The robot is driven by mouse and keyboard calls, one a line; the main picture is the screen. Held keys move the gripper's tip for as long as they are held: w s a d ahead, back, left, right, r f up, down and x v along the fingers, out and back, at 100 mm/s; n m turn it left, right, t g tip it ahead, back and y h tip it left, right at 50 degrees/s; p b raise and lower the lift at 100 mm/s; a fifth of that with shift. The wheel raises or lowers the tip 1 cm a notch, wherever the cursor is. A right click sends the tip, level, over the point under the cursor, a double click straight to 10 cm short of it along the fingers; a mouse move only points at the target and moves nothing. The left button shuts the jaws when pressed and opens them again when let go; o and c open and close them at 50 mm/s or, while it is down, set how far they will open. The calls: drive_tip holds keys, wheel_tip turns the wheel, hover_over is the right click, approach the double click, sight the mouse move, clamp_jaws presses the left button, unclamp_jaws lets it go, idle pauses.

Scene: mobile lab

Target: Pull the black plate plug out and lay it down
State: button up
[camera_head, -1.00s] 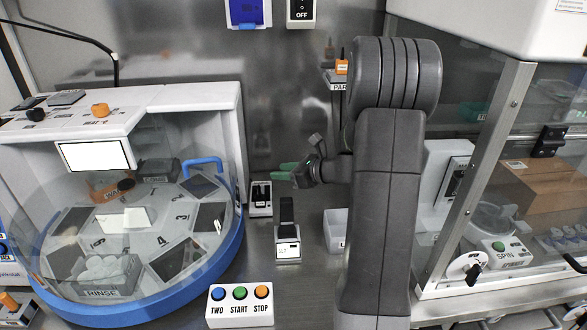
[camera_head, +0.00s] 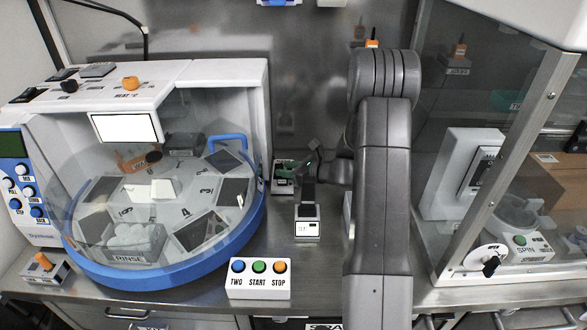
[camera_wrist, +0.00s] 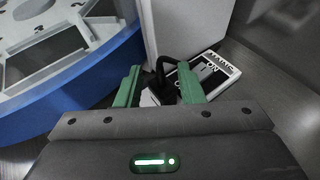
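The black plug (camera_wrist: 164,84) shows in the wrist view between my green fingertips, partly hidden by my gripper body. It is beside a white switch plate (camera_wrist: 222,70) marked ON. I cannot tell how far it sits in its socket. My gripper (camera_wrist: 160,88) is open, with one finger on each side of the plug and a gap at least on the left.
The round blue-rimmed machine (camera_head: 262,220) stands close on the left. A white block with a dark upright part (camera_head: 307,228) stands in front of my gripper. A button box (camera_head: 258,282) is nearer the front edge. A glass-walled enclosure (camera_head: 500,150) is on the right.

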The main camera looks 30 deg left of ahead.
clamp_jaws()
drive_tip(key=shift+r, duration=0.6)
drive_tip(key=shift+r+p, duration=1.15)
drive_tip(key=shift+r, duration=0.4)
